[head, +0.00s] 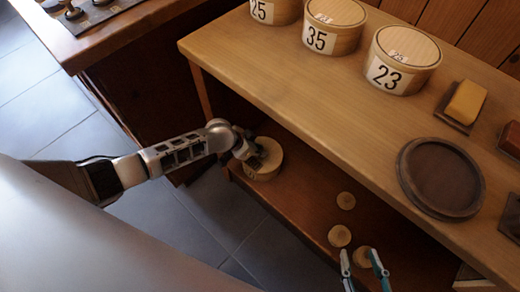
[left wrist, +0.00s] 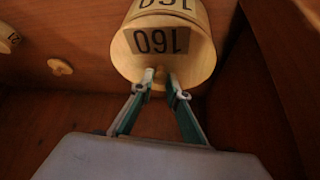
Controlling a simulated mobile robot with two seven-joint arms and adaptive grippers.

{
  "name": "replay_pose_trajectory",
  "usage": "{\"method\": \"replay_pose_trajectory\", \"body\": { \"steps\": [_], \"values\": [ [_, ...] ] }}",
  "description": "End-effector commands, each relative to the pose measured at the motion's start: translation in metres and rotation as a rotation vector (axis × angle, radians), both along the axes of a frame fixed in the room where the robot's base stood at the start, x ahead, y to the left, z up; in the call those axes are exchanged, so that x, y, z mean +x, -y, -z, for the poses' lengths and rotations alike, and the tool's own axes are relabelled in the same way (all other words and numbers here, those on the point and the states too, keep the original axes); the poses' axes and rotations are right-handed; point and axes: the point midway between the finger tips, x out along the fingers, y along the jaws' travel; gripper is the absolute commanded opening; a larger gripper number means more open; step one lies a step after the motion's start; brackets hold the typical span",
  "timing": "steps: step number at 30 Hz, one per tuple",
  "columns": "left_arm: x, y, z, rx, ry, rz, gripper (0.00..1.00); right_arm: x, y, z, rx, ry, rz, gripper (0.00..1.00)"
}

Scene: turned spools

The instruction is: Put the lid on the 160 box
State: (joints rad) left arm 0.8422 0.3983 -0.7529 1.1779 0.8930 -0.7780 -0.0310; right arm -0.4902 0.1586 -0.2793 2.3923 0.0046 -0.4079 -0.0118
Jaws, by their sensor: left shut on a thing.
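The 160 box (left wrist: 190,8) stands on the lower shelf; its wall label is cut off at the top of the left wrist view. A round wooden lid (left wrist: 200,62), with its own 160 label, is directly over it. Both also show as a pale wooden round (head: 268,166) in the head view. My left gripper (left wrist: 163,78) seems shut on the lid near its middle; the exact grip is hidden. I cannot tell whether the lid is fully seated. My right gripper (head: 361,258) is open, low at the right of the head view, with a small wooden disc in the background between its fingers.
Small wooden discs (head: 345,200) (head: 339,236) lie on the lower shelf. The table (head: 300,100) above overhangs it. Boxes 25 (head: 272,12), 35 (head: 330,38) and 23 (head: 400,72), a dark round tray (head: 405,180) and a yellow block (head: 466,101) are on the table.

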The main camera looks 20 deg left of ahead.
Motion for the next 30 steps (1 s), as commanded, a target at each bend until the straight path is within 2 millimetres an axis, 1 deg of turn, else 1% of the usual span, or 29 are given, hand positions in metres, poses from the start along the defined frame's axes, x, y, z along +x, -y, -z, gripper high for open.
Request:
{"method": "replay_pose_trajectory", "body": {
  "steps": [26,27,29,30],
  "values": [
    [0.0013,0.0003,0.0028,-0.001,0.001,0.0,0.0,0.0005,-0.0008,0.0009,0.009,-0.004,0.014,0.37],
    [0.0013,0.0003,0.0028,-0.001,0.001,0.0,0.18,0.0005,-0.0008,0.0009,0.009,-0.004,0.014,0.37],
    [0.0012,0.0003,0.0028,-0.001,0.001,0.0,0.34,0.0004,-0.0007,0.001,0.009,-0.004,0.012,0.37],
    [0.0012,0.0003,0.0028,-0.001,0.001,0.0,0.35,0.0002,-0.0007,0.0011,0.008,-0.004,0.011,0.37]
  ]
}}
